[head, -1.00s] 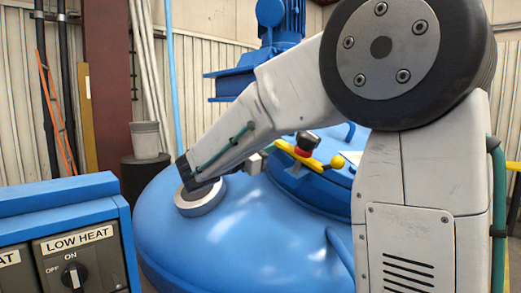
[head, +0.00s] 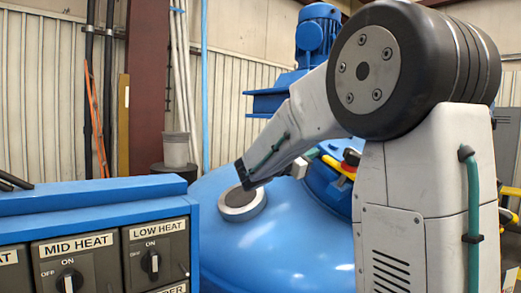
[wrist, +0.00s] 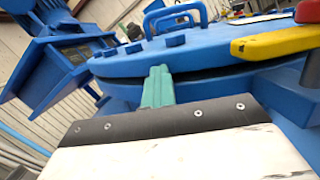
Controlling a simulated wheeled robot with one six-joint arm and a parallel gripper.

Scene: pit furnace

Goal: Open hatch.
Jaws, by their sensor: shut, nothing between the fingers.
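The hatch is a round blue lid on top of the big blue vessel (head: 280,235). In the wrist view the hatch (wrist: 210,48) fills the upper middle, with bolt heads and a blue loop handle, and a dark gap runs under its rim. A yellow lever (wrist: 275,42) with a red part lies at its right. In the head view the hatch (head: 325,190) and lever (head: 338,166) are partly hidden behind my arm. My gripper (wrist: 157,82) has green fingers, shut and empty. They point at the near rim of the hatch; I cannot tell whether they touch it.
A blue control box (head: 95,195) with heat switches stands at the left front. A blue motor (head: 320,35) rises behind the vessel. A grey round fitting (head: 241,203) sits on the dome below my arm. A bucket (head: 175,150) stands behind, near a brown column.

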